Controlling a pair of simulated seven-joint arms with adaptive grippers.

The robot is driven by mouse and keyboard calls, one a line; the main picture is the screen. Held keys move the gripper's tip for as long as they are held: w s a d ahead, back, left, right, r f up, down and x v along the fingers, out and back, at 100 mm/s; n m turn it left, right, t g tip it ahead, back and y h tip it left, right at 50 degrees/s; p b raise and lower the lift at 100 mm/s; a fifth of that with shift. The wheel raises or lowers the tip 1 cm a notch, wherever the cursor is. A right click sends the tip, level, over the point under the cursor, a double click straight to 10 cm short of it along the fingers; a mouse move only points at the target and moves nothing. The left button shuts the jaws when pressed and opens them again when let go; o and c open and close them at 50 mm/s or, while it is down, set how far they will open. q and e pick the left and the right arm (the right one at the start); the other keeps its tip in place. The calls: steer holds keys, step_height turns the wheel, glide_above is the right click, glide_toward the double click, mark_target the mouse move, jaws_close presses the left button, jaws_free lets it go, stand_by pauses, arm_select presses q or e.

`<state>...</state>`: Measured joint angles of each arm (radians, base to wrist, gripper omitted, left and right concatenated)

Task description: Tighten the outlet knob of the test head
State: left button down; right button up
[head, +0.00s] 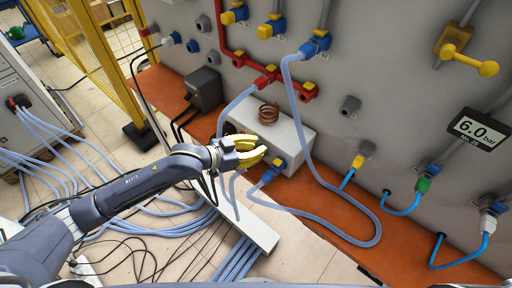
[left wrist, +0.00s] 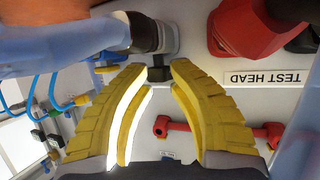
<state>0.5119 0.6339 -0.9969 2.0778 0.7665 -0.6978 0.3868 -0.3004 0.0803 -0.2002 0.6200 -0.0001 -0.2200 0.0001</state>
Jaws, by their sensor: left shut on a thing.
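The test head is a pale box (head: 297,138) with a copper coil on top, on the orange ledge. My left gripper (head: 262,152) with yellow fingers is at its front left face. In the left wrist view the two fingertips (left wrist: 160,68) close on a small dark knob (left wrist: 159,75) below a dark round fitting (left wrist: 147,32). I take this to be the outlet knob; the fingers hide it in the head view. The TEST HEAD label (left wrist: 265,78) and a red fitting (left wrist: 250,28) are to its right. My right gripper is not in view.
A blue connector (head: 278,165) with a pale hose is right beside the gripper. Looped hoses lie on the orange ledge (head: 335,205). A dark box (head: 205,88) stands to the left. Bundled hoses and cables cover the floor below the arm.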

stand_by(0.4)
arm_select(q)
steer(key=c, duration=1.1)
jaws_free()
steer(key=shift+o, duration=0.2)
steer(key=v, duration=1.2)
steer(key=shift+w+r, duration=0.1)
